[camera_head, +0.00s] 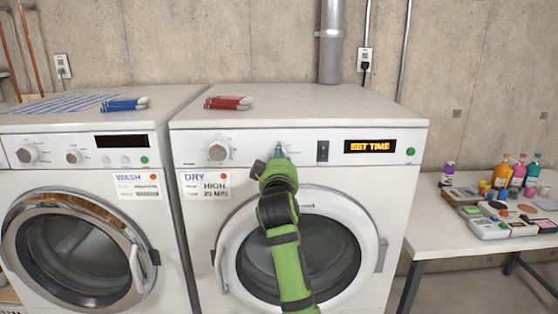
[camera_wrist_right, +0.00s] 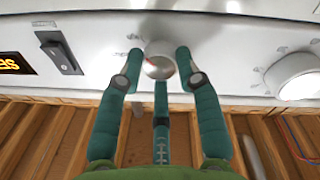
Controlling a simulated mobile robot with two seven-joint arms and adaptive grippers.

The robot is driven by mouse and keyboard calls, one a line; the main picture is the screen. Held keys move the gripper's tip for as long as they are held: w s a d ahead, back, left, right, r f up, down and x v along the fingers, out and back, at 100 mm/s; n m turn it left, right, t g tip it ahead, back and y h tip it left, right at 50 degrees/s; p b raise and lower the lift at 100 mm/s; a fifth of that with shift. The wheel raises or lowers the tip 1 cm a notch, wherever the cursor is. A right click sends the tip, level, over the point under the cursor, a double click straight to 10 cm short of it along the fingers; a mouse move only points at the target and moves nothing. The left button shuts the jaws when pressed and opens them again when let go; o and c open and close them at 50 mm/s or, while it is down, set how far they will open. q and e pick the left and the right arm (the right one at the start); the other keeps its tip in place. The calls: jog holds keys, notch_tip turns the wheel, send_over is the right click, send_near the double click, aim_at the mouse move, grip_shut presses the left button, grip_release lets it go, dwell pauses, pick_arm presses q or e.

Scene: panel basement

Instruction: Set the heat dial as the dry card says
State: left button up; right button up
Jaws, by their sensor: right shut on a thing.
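The dry card (camera_head: 205,185) on the front of the right-hand machine reads DRY, HIGH and a time in minutes that is hard to read. A large round dial (camera_head: 217,150) is at the panel's left; it also shows in the right wrist view (camera_wrist_right: 295,75). My right gripper (camera_head: 278,155) hides the smaller knob to its right. In the right wrist view, the gripper's green fingers (camera_wrist_right: 159,65) are closed around this small silver knob (camera_wrist_right: 158,50), which has a red mark. The dial lettering is too small to read. My left gripper is not in view.
The panel has a black switch (camera_head: 322,151), a display (camera_head: 370,146) reading SET TIME and a green button (camera_head: 410,152). The washer (camera_head: 80,215) with its wash card (camera_head: 138,185) stands left.

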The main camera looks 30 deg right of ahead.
jog(key=o, duration=1.2)
jog(key=shift+d, duration=0.1)
jog(key=shift+c, duration=0.2)
jog(key=v, duration=1.2)
